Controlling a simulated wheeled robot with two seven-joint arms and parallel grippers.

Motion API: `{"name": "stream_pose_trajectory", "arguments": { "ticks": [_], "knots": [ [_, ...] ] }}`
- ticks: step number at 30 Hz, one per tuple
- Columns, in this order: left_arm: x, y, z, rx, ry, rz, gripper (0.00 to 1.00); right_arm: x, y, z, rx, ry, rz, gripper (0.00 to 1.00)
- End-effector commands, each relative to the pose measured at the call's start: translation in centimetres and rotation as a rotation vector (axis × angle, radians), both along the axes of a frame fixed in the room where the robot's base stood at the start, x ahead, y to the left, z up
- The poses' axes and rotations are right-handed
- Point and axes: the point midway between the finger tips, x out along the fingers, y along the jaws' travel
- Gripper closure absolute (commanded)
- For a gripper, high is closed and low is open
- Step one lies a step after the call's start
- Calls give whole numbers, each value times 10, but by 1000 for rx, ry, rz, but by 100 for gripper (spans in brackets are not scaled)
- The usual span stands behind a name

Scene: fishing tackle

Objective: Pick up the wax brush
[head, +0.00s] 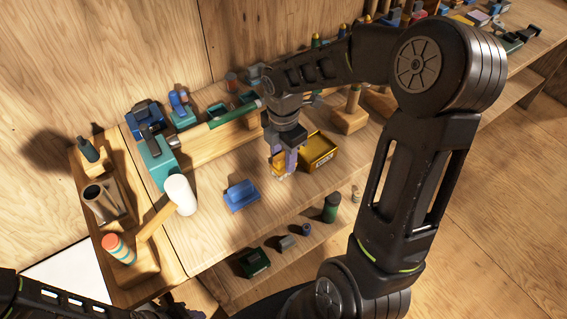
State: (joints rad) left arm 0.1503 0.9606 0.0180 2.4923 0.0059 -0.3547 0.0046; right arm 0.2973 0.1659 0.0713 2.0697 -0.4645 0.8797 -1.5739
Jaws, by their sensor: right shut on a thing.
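My right gripper (281,168) points down over the workbench, just left of a yellow box. It is shut on a small purple-grey thing with a pale, yellowish lower end, which I take to be the wax brush (291,159). The fingers and wrist cover much of it. I cannot tell whether its lower end touches the bench top. My left arm shows only in part at the lower left; its gripper is out of the picture.
The yellow box (318,151) stands close right of the gripper. A blue block with a raised grip (240,195) lies to the left, near the front edge. A white cylinder (180,194) and teal clamp (157,160) are farther left. A lower shelf (225,278) holds small items.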

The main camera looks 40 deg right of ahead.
Motion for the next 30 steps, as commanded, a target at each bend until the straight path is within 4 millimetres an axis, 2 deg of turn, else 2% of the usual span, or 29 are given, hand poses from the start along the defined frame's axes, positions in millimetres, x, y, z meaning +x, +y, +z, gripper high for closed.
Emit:
{"name": "stream_pose_trajectory", "arguments": {
  "ticks": [4, 12, 16, 20, 30],
  "knots": [
    [0, 0, 0, 0, 0, 0, 64, 0, 0, 0, 0, 0, 0, 100],
    [0, 0, 0, 0, 0, 0, 64, 0, 0, 1, 0, -1, 0, 100],
    [0, 0, -1, 0, 0, 0, 64, 1, 0, 8, -1, -2, 0, 100],
    [0, 0, -3, -1, -1, -1, 64, 1, 0, 26, -2, -5, -1, 100],
    [1, -1, -8, -2, -4, -1, 64, 1, 0, 88, -1, -4, 0, 100]
  ]
}}
